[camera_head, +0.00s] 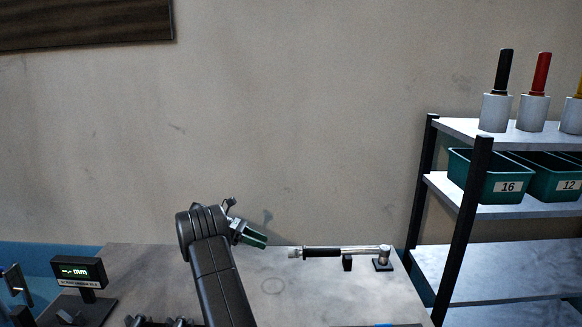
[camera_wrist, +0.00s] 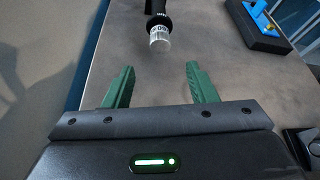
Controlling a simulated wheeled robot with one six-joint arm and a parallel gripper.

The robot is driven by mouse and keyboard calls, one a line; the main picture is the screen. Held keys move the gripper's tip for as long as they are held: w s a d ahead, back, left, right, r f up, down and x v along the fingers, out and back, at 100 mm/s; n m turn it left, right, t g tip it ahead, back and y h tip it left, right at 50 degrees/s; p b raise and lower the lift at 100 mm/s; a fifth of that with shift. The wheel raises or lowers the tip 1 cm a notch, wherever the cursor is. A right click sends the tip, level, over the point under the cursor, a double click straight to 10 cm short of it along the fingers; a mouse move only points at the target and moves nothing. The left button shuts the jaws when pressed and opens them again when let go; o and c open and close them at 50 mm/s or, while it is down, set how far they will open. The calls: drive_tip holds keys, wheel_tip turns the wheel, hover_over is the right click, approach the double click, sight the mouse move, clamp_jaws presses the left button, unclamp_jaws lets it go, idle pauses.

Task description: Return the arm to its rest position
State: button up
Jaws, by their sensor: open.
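My gripper (camera_head: 256,239) is raised above the grey table (camera_head: 300,302), left of centre in the head view, at the end of my bent arm. In the wrist view my gripper (camera_wrist: 160,82) shows two green fingers spread apart with nothing between them. A black-handled tool with a silver marked end (camera_wrist: 159,36) lies beyond the fingertips, apart from them. In the head view a tool with a black grip and silver shaft (camera_head: 335,250) rests on small black supports at the table's back, right of my gripper.
A black display reading dashes and "mm" (camera_head: 80,271) stands at the table's left. A shelf rack (camera_head: 470,207) with green bins (camera_head: 487,181) and upright colored-handled items stands right.

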sight(289, 253)
drive_tip(key=p+x, duration=0.2)
drive_tip(key=x, duration=0.9)
drive_tip(key=shift+d, duration=0.4)
drive_tip(key=shift+a+f+m+b, duration=0.1)
drive_tip(key=shift+f+m+b, duration=0.2)
drive_tip(key=shift+b, duration=0.3)
drive_tip(key=shift+a+m+t+b, duration=0.1)
drive_tip(key=shift+m+t+b, duration=0.4)
drive_tip(key=shift+t+b, duration=0.25)
drive_tip(key=m+t+b, duration=0.1)
drive_tip(key=m+b, duration=0.1)
drive_tip(key=b, duration=0.2)
drive_tip(key=shift+t, duration=0.35)
drive_tip(key=m+t+b, duration=0.1)
drive_tip(key=m+b, duration=0.2)
drive_tip(key=b, duration=0.3)
drive_tip(key=shift+t, duration=0.4)
drive_tip(key=m+t+h+b, duration=0.1)
drive_tip(key=m+b, duration=0.1)
drive_tip(key=b, duration=0.5)
drive_tip(key=shift+m+t, duration=0.3)
drive_tip(key=shift+m, duration=0.1)
drive_tip(key=shift+a+r, duration=0.2)
drive_tip(key=shift+r, duration=0.05)
drive_tip(key=shift+v, duration=1.55)
drive_tip(key=shift+s, duration=0.1)
